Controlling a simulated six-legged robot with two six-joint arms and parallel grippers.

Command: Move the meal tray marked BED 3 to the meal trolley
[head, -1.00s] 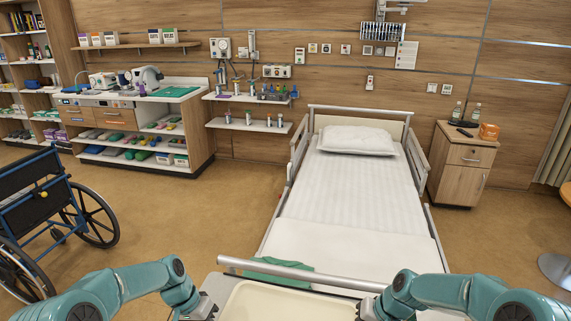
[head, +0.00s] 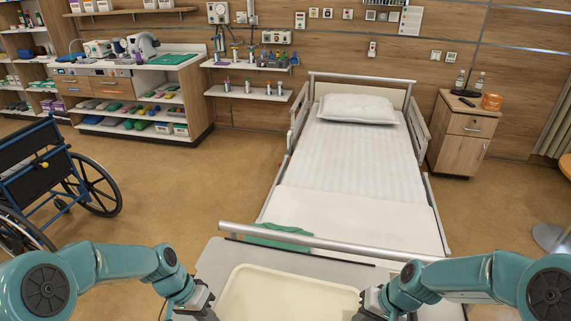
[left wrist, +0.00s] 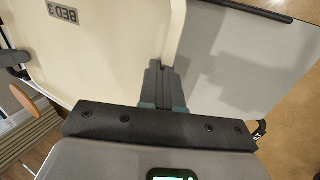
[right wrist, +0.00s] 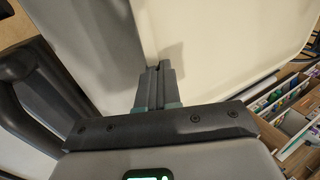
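The cream meal tray (head: 285,292) lies over a grey tabletop (head: 232,257) at the foot of the bed; I cannot tell whether it touches the top. Its BED 3 label (left wrist: 62,13) shows in the left wrist view. My left gripper (head: 207,303) is at the tray's left rim; in the left wrist view its fingers (left wrist: 160,85) are closed together on the rim. My right gripper (head: 372,302) is at the right rim; its fingers (right wrist: 156,85) are likewise closed on it in the right wrist view. No meal trolley is in view.
The bed (head: 345,205) stands directly ahead, its foot rail (head: 320,243) just beyond the tabletop. A green cloth (head: 275,236) lies by the rail. A wheelchair (head: 60,185) stands left, a bedside cabinet (head: 465,138) back right. Floor (head: 190,200) left of the bed is clear.

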